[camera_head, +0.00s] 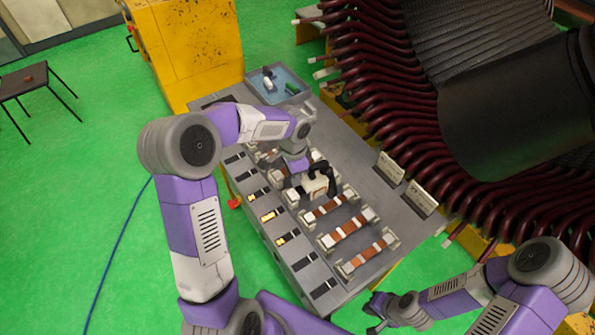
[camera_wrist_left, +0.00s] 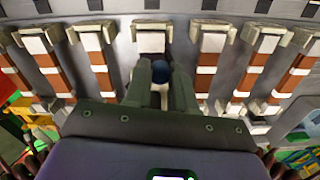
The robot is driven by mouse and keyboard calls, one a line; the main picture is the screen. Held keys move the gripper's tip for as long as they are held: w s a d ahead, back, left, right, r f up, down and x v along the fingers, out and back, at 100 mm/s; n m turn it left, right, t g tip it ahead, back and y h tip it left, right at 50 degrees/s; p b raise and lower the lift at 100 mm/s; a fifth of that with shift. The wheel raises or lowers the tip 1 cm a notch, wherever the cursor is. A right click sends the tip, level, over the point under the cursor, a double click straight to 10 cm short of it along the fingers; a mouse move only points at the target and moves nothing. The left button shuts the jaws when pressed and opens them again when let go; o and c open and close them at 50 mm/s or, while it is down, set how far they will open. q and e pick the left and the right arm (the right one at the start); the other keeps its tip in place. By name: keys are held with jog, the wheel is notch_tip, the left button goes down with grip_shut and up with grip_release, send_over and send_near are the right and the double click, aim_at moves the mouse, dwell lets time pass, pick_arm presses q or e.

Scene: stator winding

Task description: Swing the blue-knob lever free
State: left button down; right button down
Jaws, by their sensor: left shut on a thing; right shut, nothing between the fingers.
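The blue knob (camera_wrist_left: 161,71) shows in the left wrist view between the two fingers of my left gripper (camera_wrist_left: 161,82). The fingers are shut on it. Most of the lever under the knob is hidden by the fingers. A pale clamp block (camera_wrist_left: 150,40) stands just beyond the fingertips. In the head view my left gripper (camera_head: 325,181) is low over the middle of the bench's row of clamps, and the knob cannot be made out there. My right gripper (camera_head: 376,311) is shut and empty, off the bench's near right corner.
The grey bench (camera_head: 352,160) carries several brown-and-white bars (camera_head: 348,228) in clamps, close on both sides of my left gripper. A blue tray (camera_head: 262,88) sits at its far end. The large stator (camera_head: 370,90) with dark red coils rises at the right.

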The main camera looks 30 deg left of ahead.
pick_arm(q)
jog(key=shift+w+a+m+p, duration=0.1)
jog(key=shift+a+m+p, duration=0.45)
jog(key=shift+m, duration=0.75)
jog(key=shift+w+a+m+p, duration=0.15)
jog(key=shift+a+m+p, duration=0.15)
jog(key=shift+m+p, duration=0.8)
jog(key=shift+w+a+m+p, duration=0.1)
jog(key=shift+a+m+p, duration=0.35)
jog(key=shift+m, duration=1.05)
jog(key=c, duration=0.9)
grip_release()
jog(key=shift+c, duration=0.2)
notch_tip(320, 180, up, 8)
jog(key=shift+f, duration=0.2)
